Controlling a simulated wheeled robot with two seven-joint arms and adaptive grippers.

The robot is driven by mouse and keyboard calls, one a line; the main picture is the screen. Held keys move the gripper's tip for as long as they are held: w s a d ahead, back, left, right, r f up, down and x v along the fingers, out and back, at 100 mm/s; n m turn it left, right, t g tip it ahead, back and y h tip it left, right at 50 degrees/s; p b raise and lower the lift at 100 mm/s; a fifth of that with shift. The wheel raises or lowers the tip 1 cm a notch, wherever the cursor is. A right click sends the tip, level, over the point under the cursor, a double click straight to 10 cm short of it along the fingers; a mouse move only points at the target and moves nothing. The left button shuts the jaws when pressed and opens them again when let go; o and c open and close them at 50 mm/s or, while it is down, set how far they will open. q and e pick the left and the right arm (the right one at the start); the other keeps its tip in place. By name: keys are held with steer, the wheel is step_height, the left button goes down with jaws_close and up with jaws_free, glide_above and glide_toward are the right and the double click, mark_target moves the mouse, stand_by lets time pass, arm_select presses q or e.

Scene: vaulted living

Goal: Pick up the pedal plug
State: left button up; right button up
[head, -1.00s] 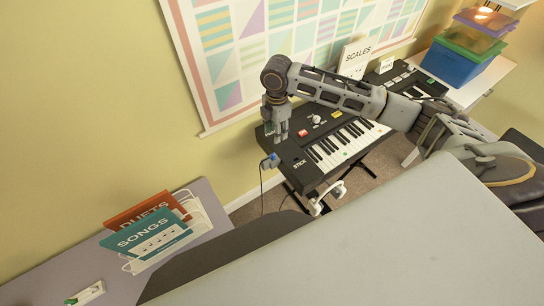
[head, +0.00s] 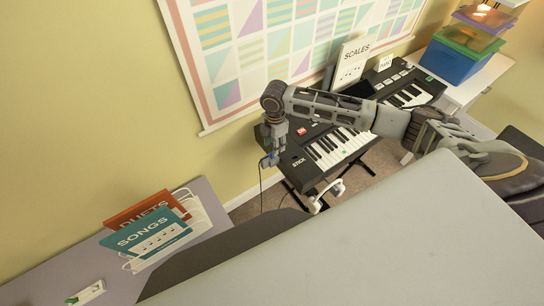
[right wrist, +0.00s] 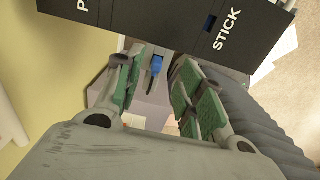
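The pedal plug is a small blue piece at the left end of the black keyboard (head: 310,180). It shows in the head view (head: 265,162), partly covered by my right gripper (head: 273,157). In the right wrist view the blue plug (right wrist: 156,66) sits between my right gripper's two green-padded fingers (right wrist: 157,70). The fingers are open, with a gap visible on each side of the plug. A dark cable hangs down below the plug in the head view. My left gripper is not in view.
The keyboard's dark casing, lettered STICK (right wrist: 226,30), is close beyond the fingertips. White headphones (head: 327,193) hang below it. A shelf with DUETS and SONGS books (head: 150,235) is at lower left. A large pale surface (head: 370,230) fills the foreground.

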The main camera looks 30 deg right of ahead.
mark_target(272, 157)
steer(key=shift+f, duration=0.2)
steer(key=shift+a+f+p, duration=0.15)
steer(key=shift+f+p, duration=0.05)
steer(key=shift+f, duration=1.1)
steer(key=shift+a+f+p, duration=0.1)
steer(key=shift+f+p, duration=0.05)
steer(key=shift+f, duration=1.15)
steer(key=shift+w, duration=0.1)
jaws_close()
